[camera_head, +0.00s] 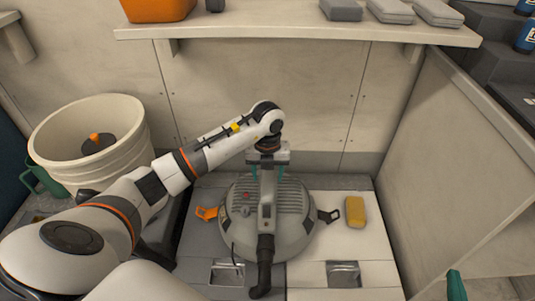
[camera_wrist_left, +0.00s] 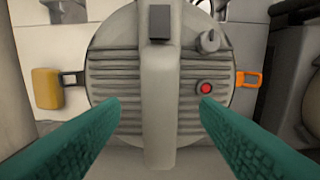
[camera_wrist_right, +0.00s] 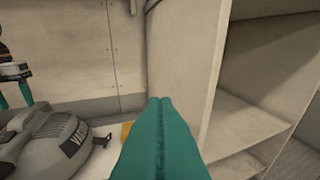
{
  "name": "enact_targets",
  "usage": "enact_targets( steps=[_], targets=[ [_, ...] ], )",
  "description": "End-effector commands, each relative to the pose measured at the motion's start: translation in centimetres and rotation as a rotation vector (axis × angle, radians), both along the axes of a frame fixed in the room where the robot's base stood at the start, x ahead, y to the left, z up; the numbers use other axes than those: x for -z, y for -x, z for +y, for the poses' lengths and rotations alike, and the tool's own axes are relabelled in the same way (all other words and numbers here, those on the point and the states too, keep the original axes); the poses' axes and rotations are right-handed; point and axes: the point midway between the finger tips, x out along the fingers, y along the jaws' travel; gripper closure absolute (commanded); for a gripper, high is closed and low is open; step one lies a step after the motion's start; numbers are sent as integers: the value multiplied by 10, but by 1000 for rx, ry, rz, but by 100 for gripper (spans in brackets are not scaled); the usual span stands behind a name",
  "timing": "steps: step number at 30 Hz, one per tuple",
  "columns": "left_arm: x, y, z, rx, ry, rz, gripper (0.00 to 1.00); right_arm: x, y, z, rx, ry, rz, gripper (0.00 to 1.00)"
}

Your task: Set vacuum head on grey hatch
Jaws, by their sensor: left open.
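The vacuum head (camera_head: 240,215) is a round, ribbed grey housing with a central handle, a black hose stub in front, an orange latch on the left and a black latch on the right. It sits upright across the seam between the grey hatch (camera_head: 195,245) and the white hatch (camera_head: 378,245), covering part of each. In the left wrist view its handle (camera_wrist_left: 160,90) lies between my open left fingers; I cannot tell whether they touch it. My left gripper (camera_head: 268,170) is above the housing's far side. My right gripper (camera_wrist_right: 160,105) is shut and empty, low at the right.
A yellow sponge (camera_head: 355,212) lies on the white hatch beside the black latch. A cream bucket (camera_head: 75,125) with a dark, orange-knobbed item stands at left. A shelf (camera_head: 280,34) crosses the back, holding an orange container and grey boxes. A pale partition (camera_head: 440,170) closes the right.

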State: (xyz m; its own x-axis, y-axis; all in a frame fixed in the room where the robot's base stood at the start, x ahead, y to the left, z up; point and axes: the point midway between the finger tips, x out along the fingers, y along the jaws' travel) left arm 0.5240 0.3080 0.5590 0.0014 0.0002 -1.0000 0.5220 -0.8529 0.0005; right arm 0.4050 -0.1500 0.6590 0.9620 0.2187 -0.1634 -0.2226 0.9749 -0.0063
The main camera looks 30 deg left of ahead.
Motion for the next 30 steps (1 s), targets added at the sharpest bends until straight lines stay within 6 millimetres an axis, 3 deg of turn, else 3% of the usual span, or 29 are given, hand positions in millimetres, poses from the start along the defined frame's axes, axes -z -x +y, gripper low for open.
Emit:
enact_targets(
  steps=[1, 9, 17, 20, 23, 24, 27, 30],
  targets=[
    [-12, 0, 1, 1, -2, -3, 44, 6, 3, -2, 4, 15, 56, 100],
    [-50, 0, 0, 0, -1, -2, 44, 46, 26, -15, 23, 80, 332, 100],
    [-62, 1, -6, 13, 22, -5, 44, 62, 39, -21, 31, 107, 447, 100],
    [-52, 3, -41, 86, 147, -35, 44, 64, 40, -21, 31, 109, 455, 100],
    [-46, 14, -112, 205, 422, -109, 44, 64, 40, -21, 32, 109, 455, 100],
    [-49, 22, -146, 246, 565, -153, 44, 64, 40, -21, 32, 109, 454, 100],
    [-81, 42, -222, 280, 954, -284, 44, 63, 40, -21, 32, 109, 454, 100],
    [-130, 58, -265, 197, 1315, -427, 44, 63, 40, -21, 32, 108, 453, 100]
  ],
)
